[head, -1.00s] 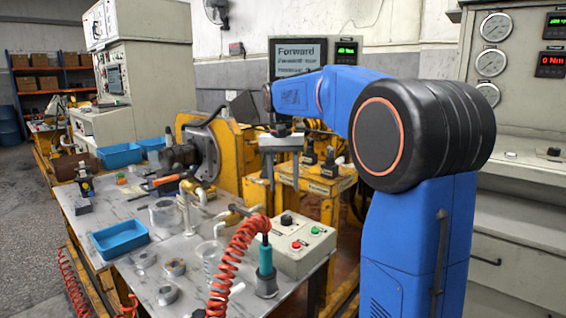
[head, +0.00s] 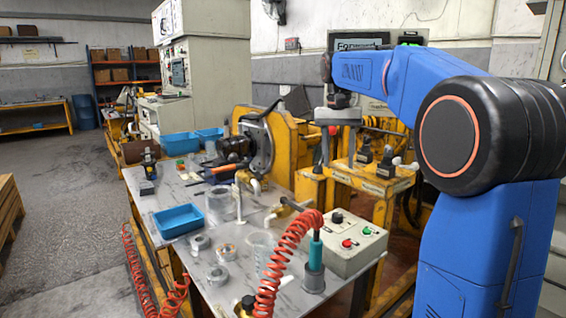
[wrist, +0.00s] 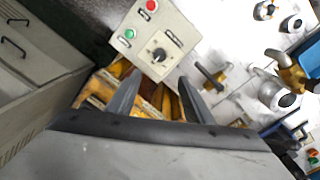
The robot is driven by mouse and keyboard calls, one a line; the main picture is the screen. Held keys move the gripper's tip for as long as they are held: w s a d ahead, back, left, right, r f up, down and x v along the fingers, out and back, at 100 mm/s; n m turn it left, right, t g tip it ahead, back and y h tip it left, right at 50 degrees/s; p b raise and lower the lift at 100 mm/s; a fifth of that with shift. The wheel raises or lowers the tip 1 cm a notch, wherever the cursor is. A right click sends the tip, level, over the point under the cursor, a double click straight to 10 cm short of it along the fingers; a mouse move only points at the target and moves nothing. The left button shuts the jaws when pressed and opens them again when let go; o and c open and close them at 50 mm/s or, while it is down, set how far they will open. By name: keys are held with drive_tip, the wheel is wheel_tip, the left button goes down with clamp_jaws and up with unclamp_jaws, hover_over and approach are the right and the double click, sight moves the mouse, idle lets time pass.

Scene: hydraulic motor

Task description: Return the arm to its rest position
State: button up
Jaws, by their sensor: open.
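My gripper (head: 338,163) hangs from my raised blue arm (head: 400,80) in the head view, its fingers pointing down.
The control box also shows in the head view (head: 352,262), beside a coiled red hose (head: 275,270). Blue trays (head: 180,220), metal rings and a clear cup (head: 262,250) stand on the bench. Valve levers (head: 365,155) are close right of my gripper. Open floor lies left.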

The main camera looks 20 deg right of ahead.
drive_tip(key=shift+s, duration=0.1)
drive_tip(key=s+a+f+n+t, duration=0.1)
drive_tip(key=s+a+f+n, duration=0.1)
drive_tip(key=s+f, duration=0.5)
drive_tip(key=s+a+f+n+t, duration=0.2)
drive_tip(key=s+a+f, duration=0.2)
drive_tip(key=s+f, duration=0.4)
drive_tip(key=s+a+f+n+t, duration=0.2)
drive_tip(key=s+f, duration=0.6)
drive_tip(key=s, duration=1)
drive_tip(key=shift+a+n+y, duration=0.3)
drive_tip(key=shift+a+n, duration=0.1)
